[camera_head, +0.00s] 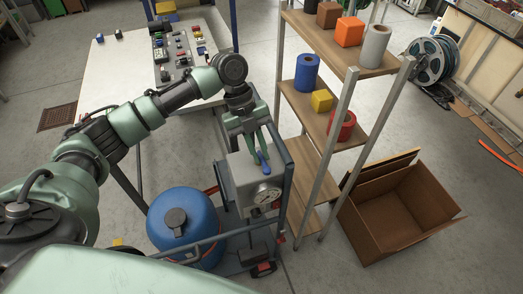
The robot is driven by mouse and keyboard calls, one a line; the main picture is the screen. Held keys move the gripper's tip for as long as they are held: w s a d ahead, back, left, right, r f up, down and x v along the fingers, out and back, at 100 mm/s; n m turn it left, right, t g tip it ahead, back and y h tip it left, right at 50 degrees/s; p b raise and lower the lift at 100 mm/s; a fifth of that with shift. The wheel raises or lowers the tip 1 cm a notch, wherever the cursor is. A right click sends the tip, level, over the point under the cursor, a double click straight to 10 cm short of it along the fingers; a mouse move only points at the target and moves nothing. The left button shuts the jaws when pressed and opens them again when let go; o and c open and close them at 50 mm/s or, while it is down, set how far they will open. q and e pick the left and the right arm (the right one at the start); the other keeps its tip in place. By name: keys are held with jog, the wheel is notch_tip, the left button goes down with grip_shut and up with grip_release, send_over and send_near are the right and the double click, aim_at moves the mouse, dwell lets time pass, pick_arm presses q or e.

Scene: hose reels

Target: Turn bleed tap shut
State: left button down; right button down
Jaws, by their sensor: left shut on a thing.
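My left gripper (262,150) reaches down from the arm that comes in from the left. Its green fingers are shut on a small blue tap handle (264,160) on top of a grey box unit (237,172). A round pressure gauge (266,195) is on the front of this unit, below the handle. The unit stands on a dark cart beside a blue tank (184,226). The fingers cover part of the handle, and the tap's body is hard to make out. My right gripper is not in view.
A wooden shelf rack (326,100) with coloured blocks and cylinders stands close right of the cart. An open cardboard box (394,215) lies on the floor at right. A hose reel (427,62) is at the back right. A white table (120,65) stands behind my arm.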

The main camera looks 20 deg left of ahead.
pick_arm(q)
jog(key=shift+r, duration=0.15)
jog(key=c, duration=1.4)
grip_release()
jog(key=shift+c, duration=0.2)
jog(key=b+v, duration=0.2)
jog(key=v, duration=0.5)
jog(key=shift+a+r, duration=0.2)
jog(key=shift+r, duration=0.1)
jog(key=shift+f, duration=0.1)
